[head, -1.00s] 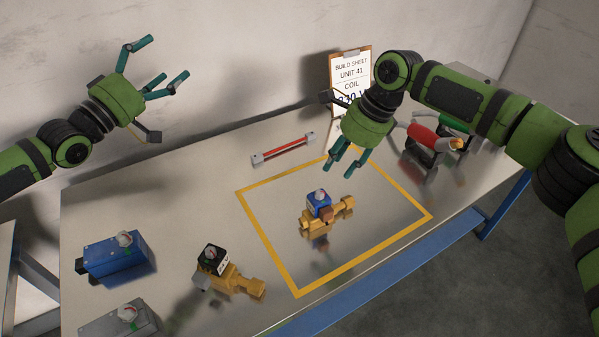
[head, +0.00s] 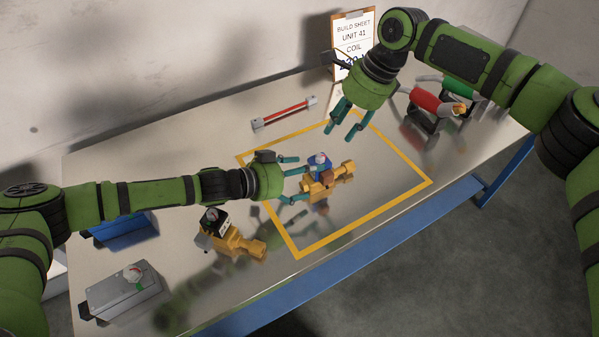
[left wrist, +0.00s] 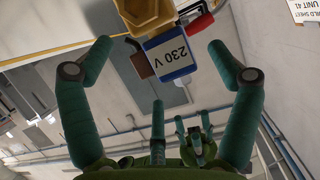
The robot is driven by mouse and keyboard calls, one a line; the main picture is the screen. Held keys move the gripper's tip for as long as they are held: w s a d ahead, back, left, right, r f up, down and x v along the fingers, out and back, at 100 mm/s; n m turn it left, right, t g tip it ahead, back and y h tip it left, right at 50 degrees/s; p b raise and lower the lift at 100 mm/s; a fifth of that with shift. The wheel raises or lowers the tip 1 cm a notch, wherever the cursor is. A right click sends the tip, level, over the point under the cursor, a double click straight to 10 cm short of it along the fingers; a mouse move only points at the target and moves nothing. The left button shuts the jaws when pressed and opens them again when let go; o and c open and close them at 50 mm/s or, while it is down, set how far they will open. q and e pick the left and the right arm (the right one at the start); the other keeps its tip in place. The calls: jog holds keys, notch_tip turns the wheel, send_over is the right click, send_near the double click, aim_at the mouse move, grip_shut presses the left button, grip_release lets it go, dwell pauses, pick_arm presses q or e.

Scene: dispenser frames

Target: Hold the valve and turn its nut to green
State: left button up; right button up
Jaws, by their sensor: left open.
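The valve in the yellow square has a brass body (head: 340,172) and a blue coil (head: 319,168) with a small round nut piece (head: 320,158) on top. My left gripper (head: 300,178) is open at the valve's left side, its fingers spread around the near end. In the left wrist view the coil's white "230 V" label (left wrist: 168,54) faces me between the open fingers, with the brass body (left wrist: 146,14) above and a red part (left wrist: 200,23) beside it. Contact is not clear. My right gripper (head: 342,124) is open and empty above and behind the valve.
A second brass valve with a black coil (head: 228,235) stands left of the yellow outline (head: 300,256). A grey box (head: 124,290) and a blue box (head: 122,230) are at the left.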

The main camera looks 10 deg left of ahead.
aim_at(324, 173)
pick_arm(q)
jog(key=x, duration=0.6)
jog(key=shift+w+d, duration=0.1)
jog(key=shift+d, duration=0.1)
jog(key=c, duration=1.7)
jog(key=shift+c, duration=0.5)
